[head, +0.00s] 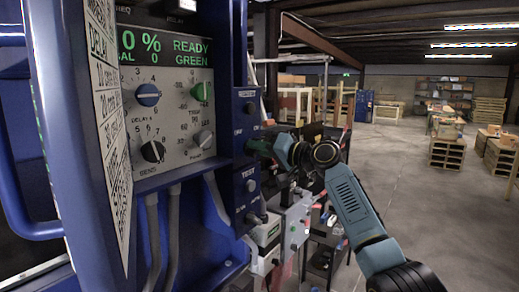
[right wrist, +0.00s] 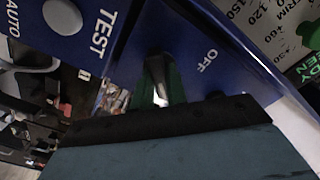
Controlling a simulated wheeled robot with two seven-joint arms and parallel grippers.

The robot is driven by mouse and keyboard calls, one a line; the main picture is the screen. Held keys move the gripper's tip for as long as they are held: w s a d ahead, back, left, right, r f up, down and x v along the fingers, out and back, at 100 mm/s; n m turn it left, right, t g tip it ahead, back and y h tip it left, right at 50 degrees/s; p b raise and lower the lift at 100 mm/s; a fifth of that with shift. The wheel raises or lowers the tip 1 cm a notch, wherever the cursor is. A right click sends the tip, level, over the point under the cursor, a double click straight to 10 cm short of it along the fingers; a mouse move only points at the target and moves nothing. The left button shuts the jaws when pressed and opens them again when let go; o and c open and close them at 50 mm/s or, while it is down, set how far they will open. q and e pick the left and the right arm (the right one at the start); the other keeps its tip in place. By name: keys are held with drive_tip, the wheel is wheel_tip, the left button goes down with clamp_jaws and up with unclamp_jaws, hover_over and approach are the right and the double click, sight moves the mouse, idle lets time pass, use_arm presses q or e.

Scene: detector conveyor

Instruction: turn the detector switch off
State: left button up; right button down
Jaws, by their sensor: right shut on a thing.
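The detector switch lever (right wrist: 157,76) shows as a small metallic piece on a blue box beside the word OFF in the right wrist view. My right gripper (right wrist: 158,92) is shut on it, and its green fingers and dark palm hide most of the lever. In the head view my right gripper (head: 257,146) reaches from the right to the lower part of the upper blue switch box (head: 243,123), on the cabinet's right side. Which way the lever is set cannot be told. My left gripper is not in view.
The detector panel (head: 180,115) has several knobs and a display (head: 175,46) reading READY GREEN. A TEST/AUTO box (head: 246,192) sits just below the switch box. A blue handle (head: 30,228) is at left. Shelves and open floor lie to the right.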

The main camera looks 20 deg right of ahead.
drive_tip(key=n+b, duration=0.9)
drive_tip(key=n, duration=0.8)
drive_tip(key=shift+a+n, duration=0.1)
drive_tip(key=shift+n, duration=0.3)
idle(0.4)
drive_tip(key=c, duration=1.4)
unclamp_jaws()
drive_tip(key=shift+s, duration=0.1)
drive_tip(key=b+v, duration=0.3)
drive_tip(key=v, duration=1)
drive_tip(key=shift+s+b, duration=0.15)
drive_tip(key=shift+b, duration=0.15)
